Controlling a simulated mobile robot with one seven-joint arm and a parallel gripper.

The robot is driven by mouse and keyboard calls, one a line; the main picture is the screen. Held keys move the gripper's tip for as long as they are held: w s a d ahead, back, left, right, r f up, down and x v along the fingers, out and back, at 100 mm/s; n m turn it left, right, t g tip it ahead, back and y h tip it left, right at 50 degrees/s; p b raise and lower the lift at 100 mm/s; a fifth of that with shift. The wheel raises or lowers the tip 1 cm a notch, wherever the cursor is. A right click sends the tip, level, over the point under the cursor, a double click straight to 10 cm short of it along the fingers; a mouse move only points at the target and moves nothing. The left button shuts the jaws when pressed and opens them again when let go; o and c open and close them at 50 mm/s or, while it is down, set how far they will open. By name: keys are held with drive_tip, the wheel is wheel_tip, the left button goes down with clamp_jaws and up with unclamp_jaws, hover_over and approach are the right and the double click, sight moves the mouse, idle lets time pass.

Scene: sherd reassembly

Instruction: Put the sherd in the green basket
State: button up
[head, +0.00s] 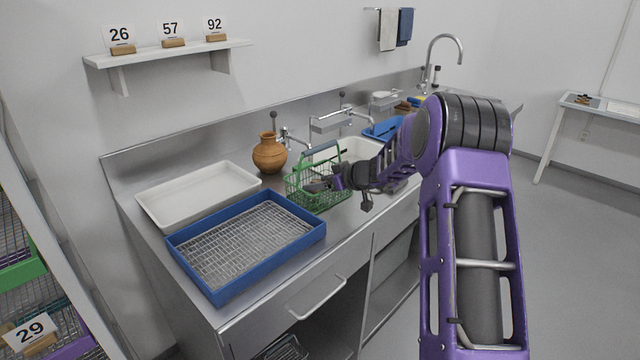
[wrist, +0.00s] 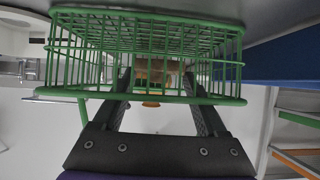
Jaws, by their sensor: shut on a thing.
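The green basket (head: 318,190) is a wire basket with a raised handle, standing on the steel counter. In the wrist view the basket (wrist: 150,50) fills the upper part, its bars in front of my fingertips. My gripper (wrist: 157,75) has its two dark fingers reaching to the basket, apart with a tan-brown piece, apparently the sherd (wrist: 155,70), between their tips. The bars partly hide this piece. In the head view my gripper (head: 330,184) is at the basket's right side; the sherd cannot be made out there. I cannot tell whether it touches the basket floor.
A blue tray with a wire rack (head: 240,285) stands left of the basket, and a white tray (head: 150,215) behind it. An orange-brown jar (head: 269,153) stands close behind the basket. Taps and a white basin (head: 358,150) lie to the right. Floor at right is clear.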

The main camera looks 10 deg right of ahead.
drive_tip(key=o, duration=1.3)
drive_tip(key=shift+f, duration=0.1)
drive_tip(key=shift+r+p, duration=0.95)
drive_tip(key=shift+p, duration=0.05)
drive_tip(key=b+v, duration=0.1)
drive_tip(key=v, duration=1)
drive_tip(key=shift+s+d, duration=0.25)
drive_tip(key=shift+s, duration=0.15)
drive_tip(key=shift+f, duration=0.15)
